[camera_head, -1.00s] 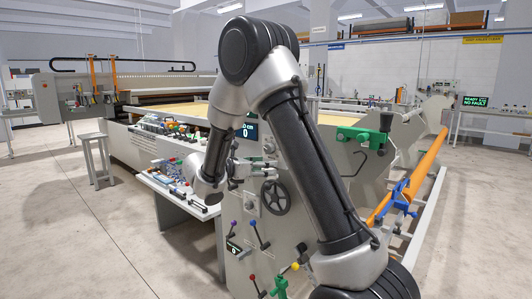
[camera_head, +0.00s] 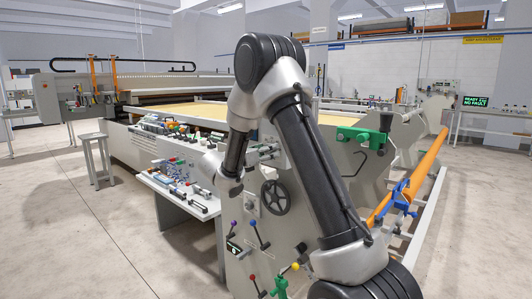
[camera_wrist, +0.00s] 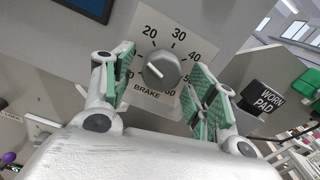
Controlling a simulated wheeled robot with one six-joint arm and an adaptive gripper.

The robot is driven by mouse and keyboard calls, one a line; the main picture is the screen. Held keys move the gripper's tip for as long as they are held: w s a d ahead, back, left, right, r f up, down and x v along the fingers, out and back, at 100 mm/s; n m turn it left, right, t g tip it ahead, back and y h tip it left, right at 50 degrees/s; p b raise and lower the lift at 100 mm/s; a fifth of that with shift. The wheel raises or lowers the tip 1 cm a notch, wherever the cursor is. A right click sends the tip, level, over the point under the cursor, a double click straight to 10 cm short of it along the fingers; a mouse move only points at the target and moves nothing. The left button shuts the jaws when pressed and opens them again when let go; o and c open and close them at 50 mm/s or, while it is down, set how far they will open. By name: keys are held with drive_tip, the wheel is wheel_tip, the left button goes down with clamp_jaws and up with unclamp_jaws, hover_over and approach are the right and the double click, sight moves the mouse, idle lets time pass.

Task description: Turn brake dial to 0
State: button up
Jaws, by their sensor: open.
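The brake dial (camera_wrist: 160,70) is a round grey knob on a pale plate marked BRAKE, in the upper middle of the wrist view. Numbers 20, 30 and 40 show around it; the lower left of the scale is hidden behind a finger. My gripper (camera_wrist: 163,82) is open, with one green-padded finger on each side of the knob. I cannot tell whether either pad touches it. In the head view, my gripper (camera_head: 264,153) is at the machine's end panel, where the dial is hidden.
A black WORN PAD label (camera_wrist: 266,98) sits right of the dial. A dark display (camera_wrist: 88,8) is above left. Below my gripper are a black handwheel (camera_head: 275,198) and levers with coloured knobs (camera_head: 250,237). A parts table (camera_head: 180,190) stands left of the panel.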

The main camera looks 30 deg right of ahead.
drive_tip(key=c, duration=1)
drive_tip(key=shift+c, duration=0.2)
drive_tip(key=n, duration=1.2)
drive_tip(key=shift+s+r+n, duration=0.15)
drive_tip(key=shift+s+n, duration=0.05)
drive_tip(key=shift+n, duration=0.2)
drive_tip(key=o, duration=1)
drive_tip(key=shift+o, duration=0.2)
